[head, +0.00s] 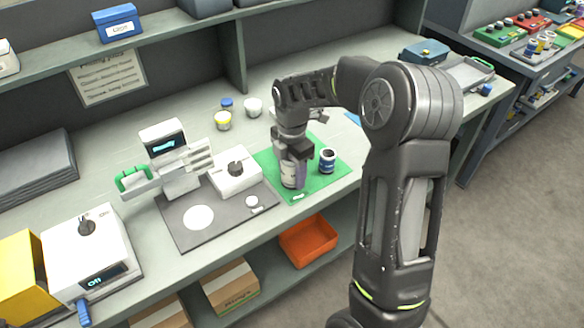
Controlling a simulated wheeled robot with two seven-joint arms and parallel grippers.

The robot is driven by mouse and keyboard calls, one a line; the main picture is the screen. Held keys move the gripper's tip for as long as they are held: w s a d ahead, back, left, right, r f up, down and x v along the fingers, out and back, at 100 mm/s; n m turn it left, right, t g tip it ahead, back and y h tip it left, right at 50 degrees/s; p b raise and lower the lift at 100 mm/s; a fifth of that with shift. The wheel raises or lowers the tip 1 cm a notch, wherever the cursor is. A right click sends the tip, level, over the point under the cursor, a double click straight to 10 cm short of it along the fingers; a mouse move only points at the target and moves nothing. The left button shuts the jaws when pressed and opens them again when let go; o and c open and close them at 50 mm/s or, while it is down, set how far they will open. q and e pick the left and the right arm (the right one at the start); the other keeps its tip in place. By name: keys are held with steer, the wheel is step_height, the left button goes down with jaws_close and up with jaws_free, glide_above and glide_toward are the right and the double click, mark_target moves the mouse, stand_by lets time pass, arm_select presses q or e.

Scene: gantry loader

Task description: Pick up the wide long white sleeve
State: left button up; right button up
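A white sleeve-like cylinder (288,176) stands upright on the green mat (325,179) in the head view. My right gripper (291,168) points down over it, with a dark finger along its right side. The gripper hides its upper part, and I cannot tell whether the fingers are closed on it. Its exact width and length are hard to judge. My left gripper is not in view.
A dark blue and white cylinder (327,161) stands close to the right gripper on the mat. Yellow-and-white (223,121) and white (254,107) pieces stand behind. A white device (235,178) is to the left. An orange bin (308,242) sits below.

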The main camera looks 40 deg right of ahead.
jaws_close()
stand_by(0.3)
stand_by(0.4)
step_height(320, 180, up, 10)
steer(key=b, duration=0.1)
stand_by(0.3)
stand_by(0.5)
